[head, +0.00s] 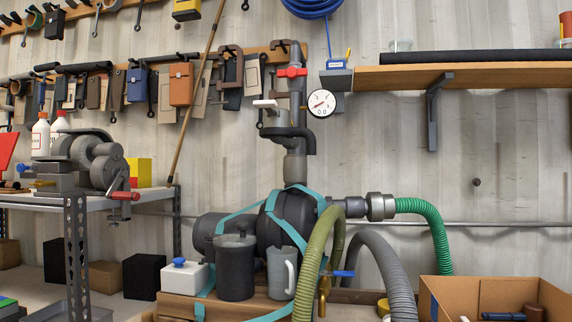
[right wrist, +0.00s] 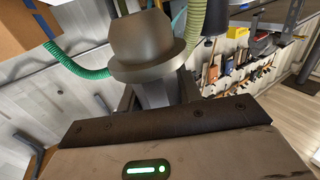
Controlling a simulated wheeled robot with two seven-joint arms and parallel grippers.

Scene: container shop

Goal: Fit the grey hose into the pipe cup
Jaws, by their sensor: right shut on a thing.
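The grey ribbed hose (head: 388,268) arches up at the lower right of the head view, behind the olive hose (head: 318,250). Its lower end runs out of the frame. A grey cup-like coupling (head: 380,206) sits on the pump's side outlet, with the green hose (head: 425,212) in it; I cannot tell whether it is the pipe cup. In the right wrist view, my right gripper (right wrist: 157,97) is shut on a grey flanged round piece (right wrist: 148,48). I cannot tell whether this is the hose's end. My left gripper is not in view.
The dark pump (head: 290,218) with teal straps stands centrally on a wooden pallet. A dark canister (head: 235,265) and a grey jug (head: 281,272) stand before it. A cardboard box (head: 455,298) is at lower right; a workbench (head: 75,200) stands left.

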